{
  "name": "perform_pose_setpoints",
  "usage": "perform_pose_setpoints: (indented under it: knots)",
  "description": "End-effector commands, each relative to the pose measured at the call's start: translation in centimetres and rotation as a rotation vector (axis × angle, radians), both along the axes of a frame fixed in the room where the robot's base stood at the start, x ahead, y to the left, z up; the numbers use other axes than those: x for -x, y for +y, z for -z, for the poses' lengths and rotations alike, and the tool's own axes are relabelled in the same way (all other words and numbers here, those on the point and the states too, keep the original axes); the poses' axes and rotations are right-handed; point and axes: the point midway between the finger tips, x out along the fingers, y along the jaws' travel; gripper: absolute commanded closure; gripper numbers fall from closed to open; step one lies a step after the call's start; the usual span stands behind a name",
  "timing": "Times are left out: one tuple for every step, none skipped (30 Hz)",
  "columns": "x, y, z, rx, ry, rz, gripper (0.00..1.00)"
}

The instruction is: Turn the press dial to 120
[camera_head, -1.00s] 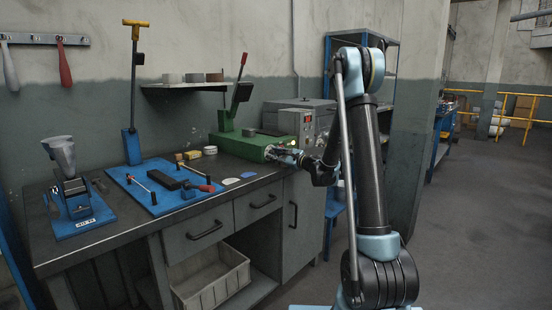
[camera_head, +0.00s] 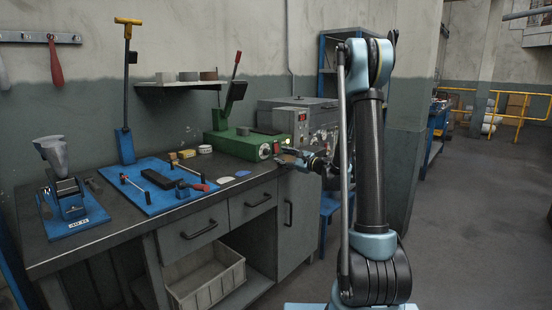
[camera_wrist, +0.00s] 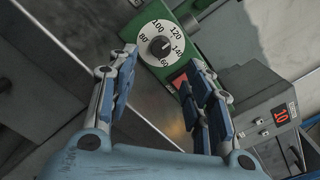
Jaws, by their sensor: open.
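The press dial (camera_wrist: 148,47) is a round white plate on the green press's end face, with a dark knob (camera_wrist: 160,46) at its centre. Numbers including 80, 100, 120 and 140 ring the knob. The knob's mark is too small to read surely; it seems to face the 140 side. In the head view the dial (camera_head: 265,152) is small and uncovered on the green press (camera_head: 240,145). My gripper (camera_wrist: 162,62) is open and empty, its fingers either side of the dial in the picture, apart from the knob. It also shows right of the dial in the head view (camera_head: 284,158).
A grey box with a red display (camera_wrist: 272,118) stands beside the press. A red square (camera_wrist: 178,80) is below the dial. The workbench (camera_head: 130,222) holds a blue mat with tools (camera_head: 150,207). Floor on the right is clear.

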Motion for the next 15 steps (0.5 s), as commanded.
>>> perform_pose_setpoints:
  knots:
    - [0.5, -0.8, 0.0, 0.001, 0.0, 0.004, 0.52]
    - [0.7, -1.1, 0.0, 0.001, 0.0, 0.003, 0.52]
    - [1.0, -1.5, 0.0, 0.001, 0.0, 0.002, 0.52]
    - [1.2, -1.8, 0.1, 0.001, 0.0, 0.002, 0.52]
    - [1.4, -2.0, 0.1, 0.001, -0.001, 0.003, 0.52]
    - [1.6, -2.3, 0.1, 0.001, -0.001, 0.003, 0.52]
    - [1.8, -2.4, 0.1, 0.001, 0.001, 0.002, 0.52]
    - [1.9, -2.6, 0.1, 0.001, 0.001, 0.002, 0.52]
    - [2.0, -2.7, 0.1, 0.001, 0.0, 0.001, 0.52]
    - [2.1, -2.7, 0.1, 0.001, 0.0, 0.001, 0.52]
    - [2.1, -2.8, 0.1, 0.001, 0.0, 0.001, 0.52]
    - [2.2, -2.8, 0.1, 0.001, 0.0, 0.001, 0.52]
    - [2.2, -2.8, 0.1, 0.0, 0.0, 0.0, 0.52]
    - [2.2, -2.8, 0.1, 0.0, 0.0, 0.0, 0.52]
    - [2.2, -2.8, 0.1, 0.0, 0.0, 0.0, 0.52]
